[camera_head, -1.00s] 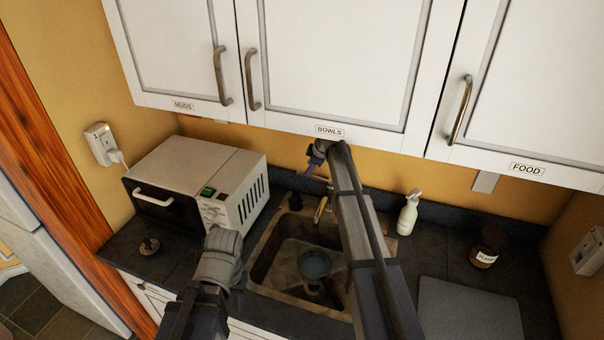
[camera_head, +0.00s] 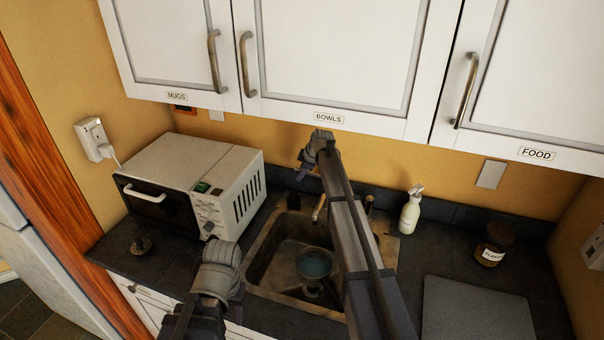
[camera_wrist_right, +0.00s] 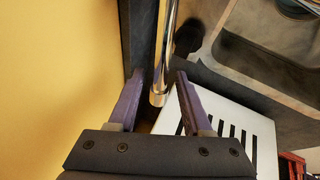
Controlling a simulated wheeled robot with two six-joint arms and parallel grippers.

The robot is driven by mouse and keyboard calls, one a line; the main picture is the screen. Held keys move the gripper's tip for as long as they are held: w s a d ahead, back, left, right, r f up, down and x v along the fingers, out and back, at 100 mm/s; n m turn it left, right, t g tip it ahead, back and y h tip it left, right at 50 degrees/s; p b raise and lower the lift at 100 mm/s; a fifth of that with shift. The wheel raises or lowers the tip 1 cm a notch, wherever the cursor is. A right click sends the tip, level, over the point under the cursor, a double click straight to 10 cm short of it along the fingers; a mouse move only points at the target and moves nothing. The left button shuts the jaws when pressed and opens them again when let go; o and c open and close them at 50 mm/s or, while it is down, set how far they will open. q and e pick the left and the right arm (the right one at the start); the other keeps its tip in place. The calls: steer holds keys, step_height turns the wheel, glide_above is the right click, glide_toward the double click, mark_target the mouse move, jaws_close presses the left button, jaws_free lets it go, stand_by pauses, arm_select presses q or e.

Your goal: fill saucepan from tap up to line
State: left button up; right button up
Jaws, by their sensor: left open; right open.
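The saucepan (camera_head: 314,264) sits in the sink (camera_head: 262,262), round with a bluish inside. I cannot make out a fill line or the water level. The tap (camera_head: 319,207) rises at the back of the sink, partly hidden by my right arm. My right gripper (camera_head: 304,168) is above and behind the sink near the wall. In the right wrist view my right gripper (camera_wrist_right: 158,76) is open, with the tap's chrome tube (camera_wrist_right: 167,45) showing between its fingers; contact is not clear. My left gripper (camera_head: 222,258) is open at the sink's front left, its fingertips hard to see.
A white toaster oven (camera_head: 195,180) stands left of the sink. A spray bottle (camera_head: 410,212) and a jar (camera_head: 494,245) stand to the right, behind a grey board (camera_head: 475,312). Wall cupboards (camera_head: 335,50) hang above.

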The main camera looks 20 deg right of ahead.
jaws_close()
stand_by(1.3)
